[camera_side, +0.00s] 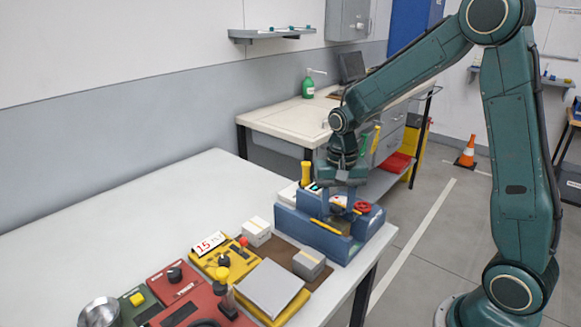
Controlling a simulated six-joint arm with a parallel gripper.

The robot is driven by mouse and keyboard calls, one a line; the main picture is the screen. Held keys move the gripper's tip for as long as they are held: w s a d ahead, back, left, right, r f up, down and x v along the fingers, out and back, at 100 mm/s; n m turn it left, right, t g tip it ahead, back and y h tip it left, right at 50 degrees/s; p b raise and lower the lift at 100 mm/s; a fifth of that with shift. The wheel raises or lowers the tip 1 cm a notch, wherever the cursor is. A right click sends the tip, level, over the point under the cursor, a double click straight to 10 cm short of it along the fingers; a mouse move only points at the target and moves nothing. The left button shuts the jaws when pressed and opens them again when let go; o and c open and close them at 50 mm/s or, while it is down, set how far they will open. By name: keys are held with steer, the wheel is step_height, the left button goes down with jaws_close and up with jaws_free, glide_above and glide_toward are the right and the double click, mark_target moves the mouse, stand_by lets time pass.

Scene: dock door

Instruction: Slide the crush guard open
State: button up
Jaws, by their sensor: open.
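A blue machine (293,232) stands at the right end of the near table. It carries a yellow upright handle (306,172), a red handwheel (362,207) and a thin yellow bar (328,227) along its front. I cannot tell for sure which part is the crush guard, or how far open it stands. My gripper (341,190) points down over the middle of the machine, left of the red handwheel, with its jaws open. It hides part of the machine's top, and I cannot tell whether it touches anything.
The near table (150,210) is bare at the back left. Left of the machine are two small boxes (257,231) (308,264), a yellow unit (224,259) with a "15" display, a grey plate (269,288), red panels (182,284) and a metal cylinder (100,313). A cream workbench (290,115) stands behind.

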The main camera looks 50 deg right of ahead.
steer(key=shift+c, duration=0.2)
jaws_close()
steer(key=w, duration=1)
steer(key=shift+w, duration=0.4)
steer(key=shift+c, duration=0.2)
jaws_free()
steer(key=shift+o, duration=0.4)
steer(key=shift+r, duration=0.1)
